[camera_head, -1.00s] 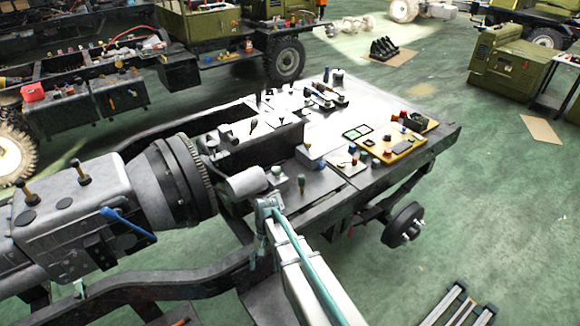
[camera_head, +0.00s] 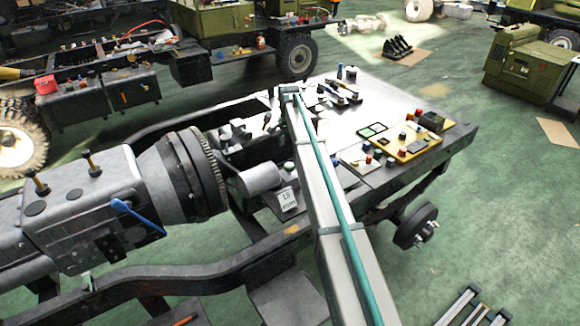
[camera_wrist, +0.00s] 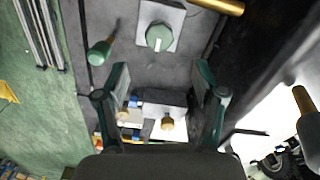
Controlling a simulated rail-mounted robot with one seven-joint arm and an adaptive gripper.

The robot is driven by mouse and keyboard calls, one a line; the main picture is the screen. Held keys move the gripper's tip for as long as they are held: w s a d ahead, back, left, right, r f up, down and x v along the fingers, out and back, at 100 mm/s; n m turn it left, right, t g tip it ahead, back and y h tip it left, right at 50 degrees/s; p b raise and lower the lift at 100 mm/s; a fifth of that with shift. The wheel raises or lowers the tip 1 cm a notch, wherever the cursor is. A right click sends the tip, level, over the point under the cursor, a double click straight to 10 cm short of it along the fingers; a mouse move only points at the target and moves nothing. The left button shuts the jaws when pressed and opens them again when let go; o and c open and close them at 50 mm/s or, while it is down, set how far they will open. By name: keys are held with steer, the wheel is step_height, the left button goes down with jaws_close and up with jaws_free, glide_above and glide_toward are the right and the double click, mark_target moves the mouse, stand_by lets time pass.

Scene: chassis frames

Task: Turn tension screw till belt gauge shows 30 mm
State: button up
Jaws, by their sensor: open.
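My gripper (camera_wrist: 162,76) is open and empty in the wrist view, its two dark green fingers apart. Just past the fingertips is a round green knob (camera_wrist: 160,38) with a pale mark, on a grey square plate. A green-handled tool (camera_wrist: 98,52) lies left of it. A grey block with a brass knob (camera_wrist: 167,123) shows between the fingers, lower down. In the head view my arm reaches over the chassis deck and its end hides what is beneath. I cannot tell for sure which part is the tension screw, and no belt gauge reading is legible.
A grey cylinder (camera_head: 259,178) and a small lettered plate (camera_head: 287,200) sit left of my arm. A yellow panel with knobs (camera_head: 408,149) lies on the deck at right. A grey gearbox-like housing (camera_head: 88,200) with a blue lever stands at left.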

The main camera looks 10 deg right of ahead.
mark_target(289, 165)
step_height(289, 165, down, 10)
steer(key=p, duration=0.3)
steer(key=c, duration=1.1)
steer(key=shift+c, duration=0.2)
steer(key=shift+n+b, duration=0.3)
steer(key=shift+n, duration=0.1)
